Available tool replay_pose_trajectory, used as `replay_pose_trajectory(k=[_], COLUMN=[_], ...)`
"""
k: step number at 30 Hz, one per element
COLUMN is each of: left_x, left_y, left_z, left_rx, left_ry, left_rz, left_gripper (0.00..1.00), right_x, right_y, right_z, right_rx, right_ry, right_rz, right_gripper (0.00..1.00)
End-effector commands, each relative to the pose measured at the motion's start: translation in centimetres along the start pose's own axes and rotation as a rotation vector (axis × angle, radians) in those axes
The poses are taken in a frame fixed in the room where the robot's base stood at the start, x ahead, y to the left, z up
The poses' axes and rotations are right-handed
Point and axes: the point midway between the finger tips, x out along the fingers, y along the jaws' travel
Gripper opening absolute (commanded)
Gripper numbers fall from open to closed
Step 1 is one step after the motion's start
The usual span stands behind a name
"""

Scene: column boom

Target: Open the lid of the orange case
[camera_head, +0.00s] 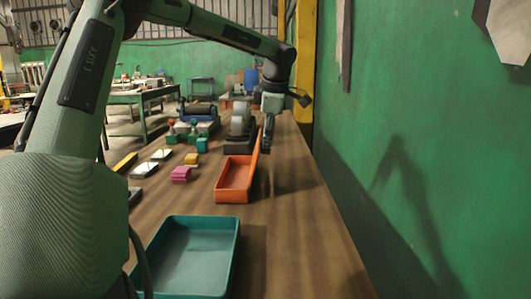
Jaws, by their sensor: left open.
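The orange case (219,196) stands on the wooden table, and its inside shows from above. I cannot tell whether a finger touches the panel. My right gripper is not in view.
An empty teal tray (232,255) stands on the table (290,240) in front. A green wall (410,120) bounds the table's right side.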

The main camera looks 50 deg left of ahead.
Motion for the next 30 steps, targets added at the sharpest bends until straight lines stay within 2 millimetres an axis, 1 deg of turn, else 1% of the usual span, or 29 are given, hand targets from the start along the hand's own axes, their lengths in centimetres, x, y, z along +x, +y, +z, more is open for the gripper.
replay_pose_trajectory(k=[1, 3, 6, 9, 14, 30], left_x=[-1.2, -2.4, -3.9, -4.7, -5.2, -5.2], left_y=[0.1, 0.0, 0.0, 0.0, 0.0, 0.0], left_z=[0.0, 0.0, 0.0, 0.0, 0.0, 0.0], left_rx=[0.0, 0.0, 0.001, 0.001, 0.001, 0.001], left_ry=[-0.002, -0.001, 0.0, 0.0, 0.0, 0.001], left_rz=[0.003, 0.002, 0.002, 0.0, -0.001, -0.001], left_gripper=[0.45, 0.45, 0.45, 0.45, 0.45, 0.45], right_x=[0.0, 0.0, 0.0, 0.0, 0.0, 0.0], right_y=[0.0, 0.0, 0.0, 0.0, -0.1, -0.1], right_z=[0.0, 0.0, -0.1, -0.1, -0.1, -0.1], right_rx=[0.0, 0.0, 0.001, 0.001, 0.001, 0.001], right_ry=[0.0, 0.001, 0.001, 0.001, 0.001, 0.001], right_rz=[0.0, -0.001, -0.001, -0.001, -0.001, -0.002], right_gripper=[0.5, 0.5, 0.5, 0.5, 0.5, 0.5])
